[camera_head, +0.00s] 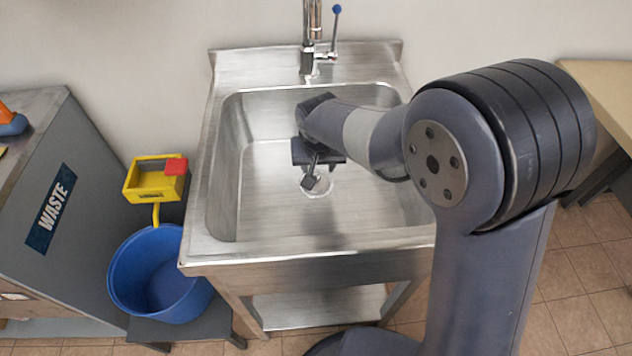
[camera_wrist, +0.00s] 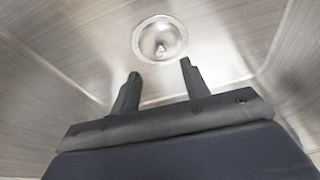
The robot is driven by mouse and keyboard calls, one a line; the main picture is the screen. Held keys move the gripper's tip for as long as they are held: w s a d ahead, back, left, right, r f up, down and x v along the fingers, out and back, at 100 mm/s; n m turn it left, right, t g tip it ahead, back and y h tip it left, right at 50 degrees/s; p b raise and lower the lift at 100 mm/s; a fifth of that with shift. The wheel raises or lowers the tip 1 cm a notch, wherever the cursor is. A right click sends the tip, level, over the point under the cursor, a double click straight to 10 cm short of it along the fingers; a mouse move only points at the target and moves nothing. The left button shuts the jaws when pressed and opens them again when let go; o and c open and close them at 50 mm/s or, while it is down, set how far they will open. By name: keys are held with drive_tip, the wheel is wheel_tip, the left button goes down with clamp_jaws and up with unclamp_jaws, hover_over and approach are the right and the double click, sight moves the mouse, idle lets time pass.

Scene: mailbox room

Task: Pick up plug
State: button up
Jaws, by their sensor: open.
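The plug (camera_wrist: 161,48) shows in the wrist view as a small shiny metal piece with a raised knob, seated in the round drain at the sink's bottom. In the head view, the drain area with the plug (camera_head: 321,186) is partly hidden by my gripper. My gripper (camera_head: 311,178) hangs down inside the sink, over or close beside the drain. In the wrist view, its two dark fingers (camera_wrist: 160,70) are spread apart with nothing between them. The plug appears just beyond the fingertips, roughly in line with the gap. I see no contact.
Steel sink (camera_head: 225,247) walls surround my gripper. A faucet (camera_head: 312,40) with a blue-tipped lever stands at the back rim. To the left are a yellow holder (camera_head: 140,181), a blue bucket (camera_head: 125,275) and a waste cabinet (camera_head: 85,215). A table (camera_head: 600,85) is at right.

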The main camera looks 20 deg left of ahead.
sight(317, 174)
drive_tip(key=shift+w+f, duration=0.25)
drive_tip(key=shift+f, duration=0.15)
drive_tip(key=x, duration=0.5)
drive_tip(key=shift+s+a, duration=0.1)
drive_tip(key=shift+s, duration=0.05)
clamp_jaws()
